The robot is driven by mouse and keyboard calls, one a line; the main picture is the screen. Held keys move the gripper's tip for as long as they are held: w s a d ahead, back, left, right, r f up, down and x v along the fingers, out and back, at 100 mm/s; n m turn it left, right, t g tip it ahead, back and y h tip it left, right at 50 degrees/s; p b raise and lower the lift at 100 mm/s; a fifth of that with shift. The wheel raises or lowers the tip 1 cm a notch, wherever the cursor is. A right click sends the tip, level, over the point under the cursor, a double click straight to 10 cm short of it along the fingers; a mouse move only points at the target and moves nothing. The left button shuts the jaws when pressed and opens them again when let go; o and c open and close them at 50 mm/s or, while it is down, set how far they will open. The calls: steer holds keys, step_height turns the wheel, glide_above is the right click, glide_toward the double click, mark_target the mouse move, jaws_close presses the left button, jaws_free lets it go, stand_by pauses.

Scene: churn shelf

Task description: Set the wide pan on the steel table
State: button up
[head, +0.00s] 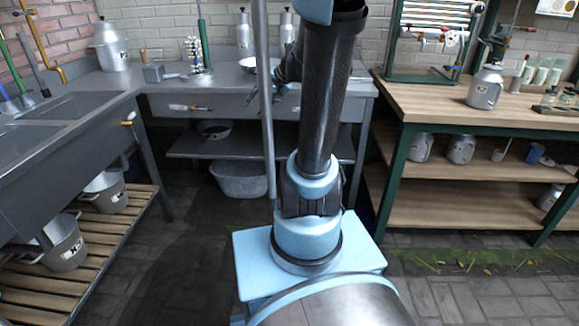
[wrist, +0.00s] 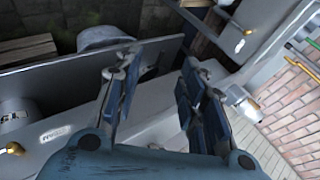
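The steel table (head: 157,100) stands at the back centre in the head view, with a drawer front and a lower shelf. A darker round pan (head: 215,128) sits on the lower shelf. I cannot tell which is the wide pan. My gripper (wrist: 160,67) is open in the wrist view, with its two dark fingers apart and nothing seen held between them.
A metal tub (head: 240,180) is on the floor under the steel table. Bottles (head: 244,36) and a churn (head: 111,48) stand along the back. A sink (head: 62,108) is at left, a wooden bench (head: 430,98) at right.

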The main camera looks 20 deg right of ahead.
steer(key=s+d+f+n+g+h, duration=0.2)
steer(key=s+f, duration=0.4)
steer(key=s, duration=0.6)
steer(key=s+d+f+n+g+h, duration=0.2)
steer(key=s+d+f+h, duration=0.1)
steer(key=s, duration=0.8)
step_height(320, 180, down, 3)
steer(key=shift+s+d+r+n+h, duration=0.15)
steer(key=shift+s+d+n+h, duration=0.2)
steer(key=shift+h, duration=0.25)
